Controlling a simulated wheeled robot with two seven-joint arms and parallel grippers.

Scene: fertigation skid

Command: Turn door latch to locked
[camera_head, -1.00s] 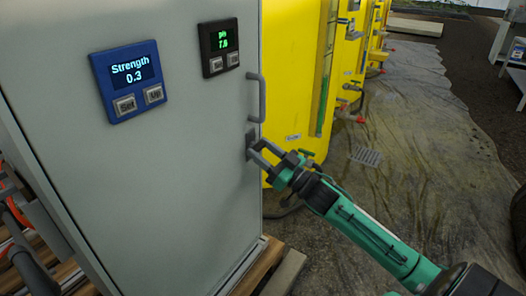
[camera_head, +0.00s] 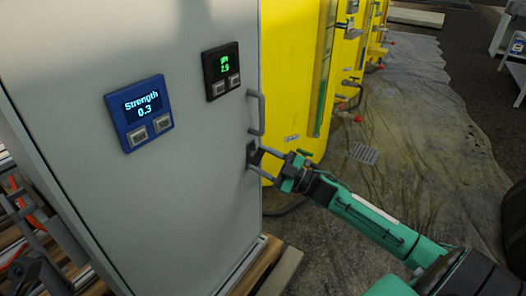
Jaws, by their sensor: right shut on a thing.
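The grey cabinet door (camera_head: 190,190) fills the left of the view. The door latch (camera_head: 252,153) is a small dark piece at the door's right edge, below the grey bar handle (camera_head: 256,113). My right gripper (camera_head: 258,160) comes in from the right, with its two fingers at the latch. It is shut on the latch, which is mostly hidden between and behind the fingers. The latch's exact angle is hard to tell. My left gripper is not in view.
A blue "Strength 0.3" panel (camera_head: 139,113) and a black panel with green digits (camera_head: 221,69) are on the door. Yellow tanks (camera_head: 290,75) with valves stand behind the cabinet. Wet sheeted floor (camera_head: 400,130) lies open to the right.

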